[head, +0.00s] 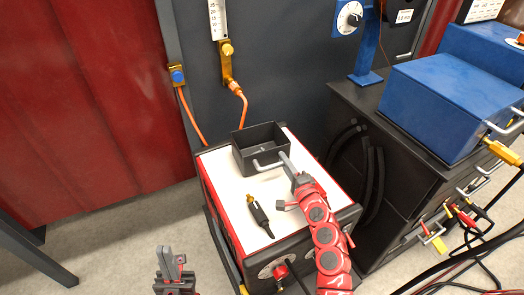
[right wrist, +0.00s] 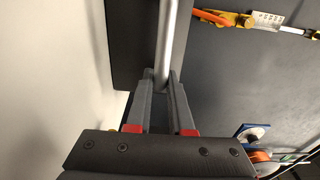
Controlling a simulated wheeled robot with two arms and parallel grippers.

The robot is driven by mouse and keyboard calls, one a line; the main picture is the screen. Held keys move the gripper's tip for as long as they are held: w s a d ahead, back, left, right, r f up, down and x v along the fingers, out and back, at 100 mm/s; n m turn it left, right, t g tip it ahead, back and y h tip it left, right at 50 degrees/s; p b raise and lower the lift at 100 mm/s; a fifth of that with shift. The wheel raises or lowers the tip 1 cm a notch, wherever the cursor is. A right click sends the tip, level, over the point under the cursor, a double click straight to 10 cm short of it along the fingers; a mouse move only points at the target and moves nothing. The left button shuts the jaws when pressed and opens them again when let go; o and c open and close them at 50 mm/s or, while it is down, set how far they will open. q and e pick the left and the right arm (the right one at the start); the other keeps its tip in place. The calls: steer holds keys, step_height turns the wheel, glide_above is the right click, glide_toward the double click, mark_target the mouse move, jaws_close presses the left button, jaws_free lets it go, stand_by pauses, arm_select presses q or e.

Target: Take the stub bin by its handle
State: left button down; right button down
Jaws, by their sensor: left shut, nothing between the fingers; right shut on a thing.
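The stub bin (head: 250,153) is a dark open-topped box standing on the white top of a red-sided machine. Its light grey handle (head: 264,166) sticks out on the near side. My right gripper (head: 286,163) reaches in from the lower right and is shut on the handle's right part. In the right wrist view the handle bar (right wrist: 167,40) runs up from between the fingers of the right gripper (right wrist: 162,80). The bin appears upright and close to the white top; whether it touches is hard to tell. My left gripper (head: 170,258) is shut and empty at the bottom, far from the bin.
A black torch-like tool (head: 261,216) lies on the machine's white top (head: 229,195), in front of the bin. A dark cabinet with a blue box (head: 445,105) stands at the right. Orange hoses hang behind. A red curtain (head: 90,100) hangs at the left.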

steer(key=shift+r+p, duration=2.65)
steer(key=shift+r, duration=0.4)
